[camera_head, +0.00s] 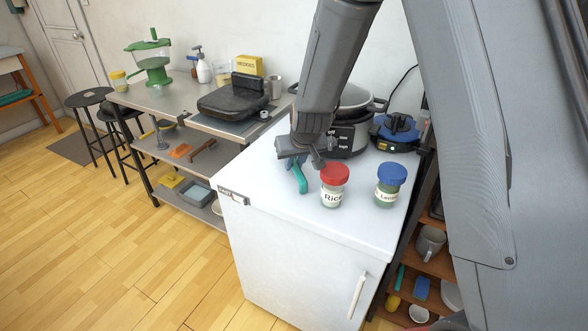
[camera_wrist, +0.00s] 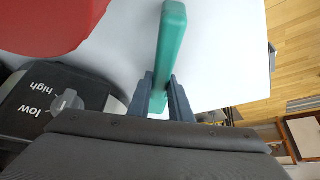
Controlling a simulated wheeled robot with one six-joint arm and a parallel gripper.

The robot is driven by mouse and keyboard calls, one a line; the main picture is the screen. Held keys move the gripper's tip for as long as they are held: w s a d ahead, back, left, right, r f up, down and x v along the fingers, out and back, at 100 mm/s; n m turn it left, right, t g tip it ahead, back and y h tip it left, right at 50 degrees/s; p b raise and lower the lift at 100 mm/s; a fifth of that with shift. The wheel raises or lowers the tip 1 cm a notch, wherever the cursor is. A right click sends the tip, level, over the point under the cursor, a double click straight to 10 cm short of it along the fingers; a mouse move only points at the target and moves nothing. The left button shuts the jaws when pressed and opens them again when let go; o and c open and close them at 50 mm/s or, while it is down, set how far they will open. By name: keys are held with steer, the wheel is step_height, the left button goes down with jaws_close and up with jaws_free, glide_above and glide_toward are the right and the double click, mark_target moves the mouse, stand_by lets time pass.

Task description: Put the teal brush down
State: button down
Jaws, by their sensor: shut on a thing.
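The teal brush (camera_head: 299,178) is at my gripper over the white top of the low cabinet (camera_head: 262,195). In the wrist view the brush handle (camera_wrist: 171,40) runs up from between my two fingers. My gripper (camera_wrist: 162,95) is shut on it. In the head view my gripper (camera_head: 293,160) is low near the cabinet top, left of the red-lidded Rice jar (camera_head: 333,186). I cannot tell whether the brush touches the surface. The brush's other end is hidden by my gripper.
A blue-lidded jar (camera_head: 388,186) stands right of the Rice jar. A slow cooker (camera_head: 343,138) and a blue appliance (camera_head: 396,132) stand behind. The cabinet top's front left is clear. A metal table (camera_head: 165,94) with a black grill (camera_head: 232,97) is at left.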

steer(key=shift+f, duration=0.2)
steer(key=shift+f, duration=0.1)
steer(key=c, duration=1.6)
jaws_free()
